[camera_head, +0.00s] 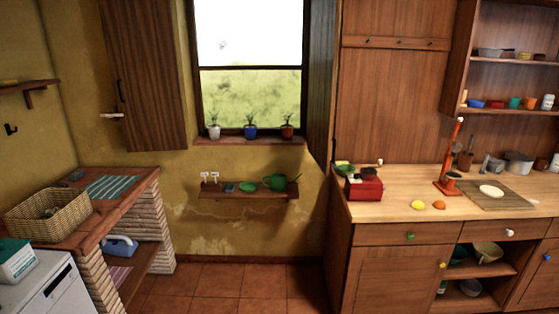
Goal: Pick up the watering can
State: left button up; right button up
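A small green watering can (277,182) stands on a narrow wooden wall shelf (238,194) below the window. It is near the right end of the shelf, with a thin part reaching up to the right. It is small in the view, so its handle is hard to make out. Neither of my grippers shows in the head view.
Potted plants (250,131) stand on the sill above. A brick counter with a wicker basket (48,211) is left; a wooden counter (400,207) is right. The tiled floor (240,284) between is clear.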

aim_at(278, 182)
jog(key=u, duration=0.15)
jog(key=i, duration=1.95)
jog(key=u, duration=0.15)
